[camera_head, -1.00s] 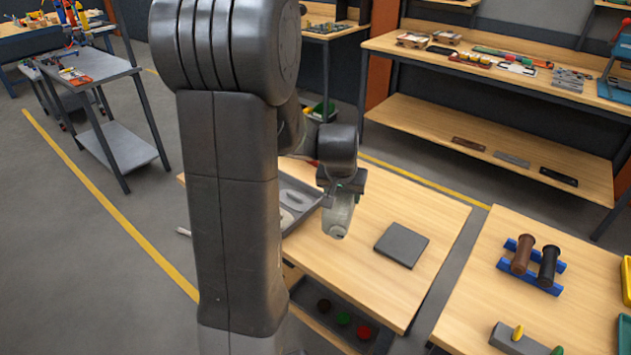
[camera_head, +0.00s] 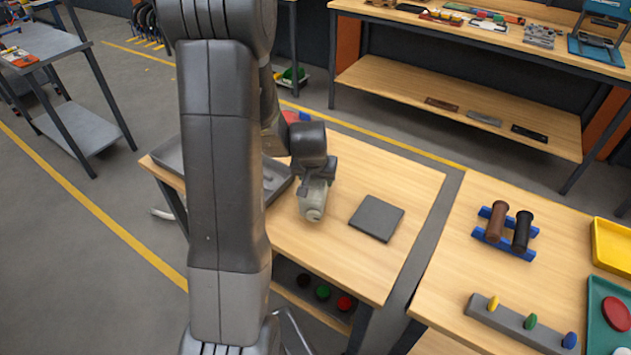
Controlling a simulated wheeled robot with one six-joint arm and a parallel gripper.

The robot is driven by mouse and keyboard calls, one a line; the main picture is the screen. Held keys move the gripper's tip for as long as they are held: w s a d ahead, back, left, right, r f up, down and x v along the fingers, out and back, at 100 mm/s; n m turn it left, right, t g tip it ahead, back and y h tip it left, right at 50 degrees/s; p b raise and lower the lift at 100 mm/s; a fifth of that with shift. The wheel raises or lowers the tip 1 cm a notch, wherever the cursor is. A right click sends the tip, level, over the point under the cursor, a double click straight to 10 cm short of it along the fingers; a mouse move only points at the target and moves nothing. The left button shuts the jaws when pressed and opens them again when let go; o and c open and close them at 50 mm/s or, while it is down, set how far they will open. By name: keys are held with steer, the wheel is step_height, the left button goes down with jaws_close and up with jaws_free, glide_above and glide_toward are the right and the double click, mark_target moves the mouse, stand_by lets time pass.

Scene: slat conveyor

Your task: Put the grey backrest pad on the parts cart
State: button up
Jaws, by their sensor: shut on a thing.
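My gripper (camera_head: 316,180) is above the wooden table (camera_head: 345,262), left of its middle, pointing down. It is shut on a pale grey-green, rounded thing (camera_head: 313,204) with a round end facing me. I cannot tell what this thing is. A flat, dark grey square (camera_head: 376,218) lies on the table to the right of my gripper, apart from it; it may be the grey backrest pad or a plate. A grey metal cart with two shelves (camera_head: 82,130), possibly the parts cart, stands at the far left. My own arm hides part of the table and its tray.
A grey tray (camera_head: 277,182) sits at the table's left side. The right table holds brown and black rollers on a blue rack (camera_head: 505,232), a grey block with coloured knobs (camera_head: 521,322) and a yellow tray (camera_head: 612,247). A workbench (camera_head: 470,50) stands behind.

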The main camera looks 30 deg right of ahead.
steer(key=shift+f, duration=0.85)
steer(key=shift+f, duration=0.25)
steer(key=o, duration=1.3)
steer(key=shift+r, duration=0.1)
steer(key=shift+r, duration=0.4)
steer(key=v, duration=1.1)
steer(key=shift+s+a+r+b, duration=0.15)
steer(key=shift+r+b, duration=0.05)
steer(key=shift+b, duration=0.2)
